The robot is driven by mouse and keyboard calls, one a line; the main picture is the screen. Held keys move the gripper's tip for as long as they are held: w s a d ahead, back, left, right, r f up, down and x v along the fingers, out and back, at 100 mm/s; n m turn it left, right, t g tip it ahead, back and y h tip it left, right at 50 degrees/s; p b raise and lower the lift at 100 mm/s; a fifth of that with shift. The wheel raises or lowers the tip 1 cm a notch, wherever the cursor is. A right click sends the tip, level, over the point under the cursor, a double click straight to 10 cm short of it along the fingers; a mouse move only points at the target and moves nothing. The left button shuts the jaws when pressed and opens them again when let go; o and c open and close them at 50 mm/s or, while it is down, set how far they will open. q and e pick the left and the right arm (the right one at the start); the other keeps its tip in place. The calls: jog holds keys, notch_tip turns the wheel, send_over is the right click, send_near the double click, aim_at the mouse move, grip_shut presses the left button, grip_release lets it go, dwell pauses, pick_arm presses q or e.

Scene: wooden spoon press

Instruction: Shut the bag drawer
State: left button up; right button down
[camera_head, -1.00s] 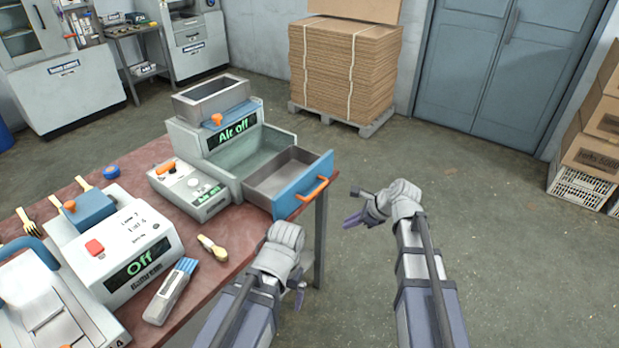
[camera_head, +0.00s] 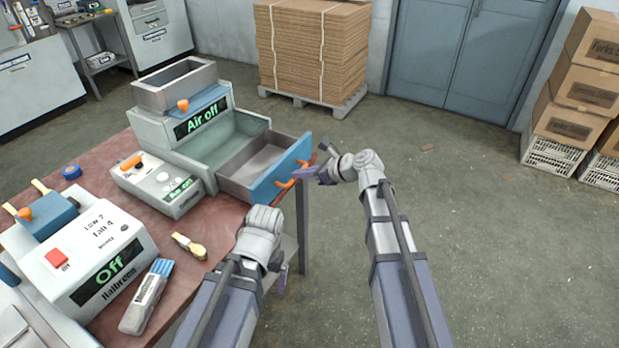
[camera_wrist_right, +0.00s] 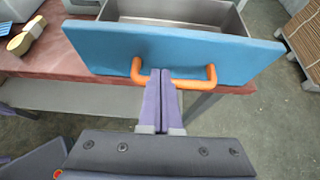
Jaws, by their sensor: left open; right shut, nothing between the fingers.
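The bag drawer (camera_head: 258,160) is pulled out of the grey-green machine marked "Air off" (camera_head: 203,120). Its blue front (camera_head: 272,181) carries an orange handle (camera_head: 286,184), also seen in the right wrist view (camera_wrist_right: 211,74). The drawer's inside looks empty. My right gripper (camera_head: 312,172) is at the handle, its fingers shut on nothing. In the right wrist view its fingertips (camera_wrist_right: 160,74) point at the blue front, overlapping the handle bar; contact is unclear. My left gripper (camera_head: 281,277) is open and empty beside the table edge, below the drawer; its fingers are partly hidden.

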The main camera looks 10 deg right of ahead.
jog(key=shift+b+x, duration=0.65)
jog(key=shift+x, duration=1.3)
send_near(240, 159)
jog(key=x, duration=0.4)
jog(key=shift+a+f, duration=0.1)
jog(key=shift+f, duration=0.35)
jog(key=shift+w+a+r, duration=0.1)
jog(key=shift+a, duration=0.15)
jog(key=shift+w+a, duration=0.1)
jog(key=shift+r, duration=0.15)
